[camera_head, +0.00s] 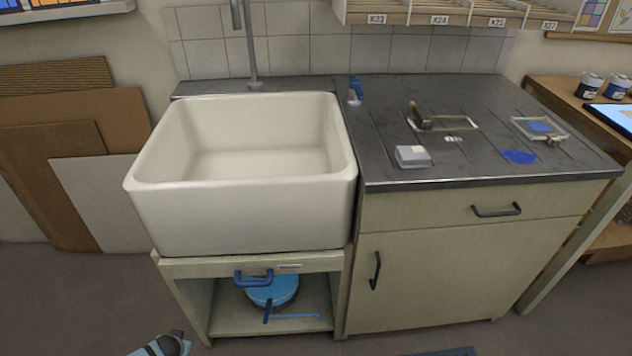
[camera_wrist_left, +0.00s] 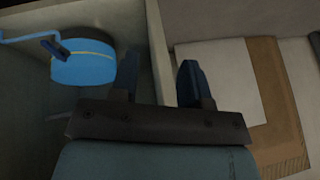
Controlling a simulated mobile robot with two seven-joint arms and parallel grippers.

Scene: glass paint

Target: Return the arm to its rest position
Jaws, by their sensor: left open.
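My left gripper (camera_wrist_left: 158,85) is open and empty in the left wrist view, its two dark fingers apart. Part of my left arm (camera_head: 163,346) shows at the bottom edge of the head view, low in front of the sink cabinet (camera_head: 205,265). The gripper is apart from the blue round object (camera_wrist_left: 83,65) in the wrist view. That same blue object (camera_head: 275,292) sits on the cabinet's open lower shelf in the head view. My right gripper is not in view.
A white sink (camera_head: 240,215) stands above the open shelf. A grey worktop (camera_head: 470,110) holds small tools, a white block (camera_head: 412,156) and a blue patch (camera_head: 519,157). Boards (camera_head: 75,165) lean on the wall at left. The floor (camera_head: 80,300) at left is clear.

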